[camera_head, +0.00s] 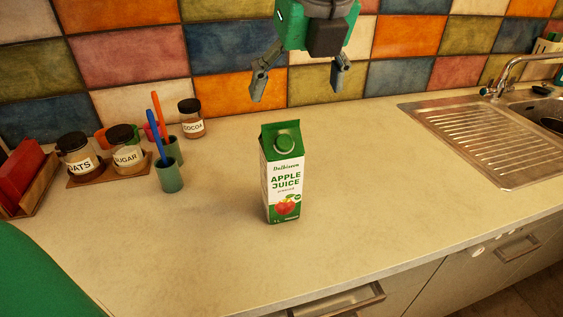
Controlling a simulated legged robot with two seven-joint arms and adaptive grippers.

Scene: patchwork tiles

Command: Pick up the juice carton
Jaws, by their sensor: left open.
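The juice carton (286,188) is white and green with a round green cap on its sloped top and reads "Apple Juice". It stands upright on the countertop, near the middle of the view. My left gripper (297,94) is at the top centre, with its two fingers spread wide and pointing down. Nothing is between the fingers. They appear above and behind the carton in the picture and apart from it; the exact distance is hard to tell. My right gripper is not in view.
Left of the carton are green cups (170,174) with brushes, oats (80,158) and sugar (126,150) jars on a wooden board, and a cocoa jar (191,121). A metal drainboard (485,140) and sink lie right. The counter around the carton is clear. A tiled wall (220,50) stands behind.

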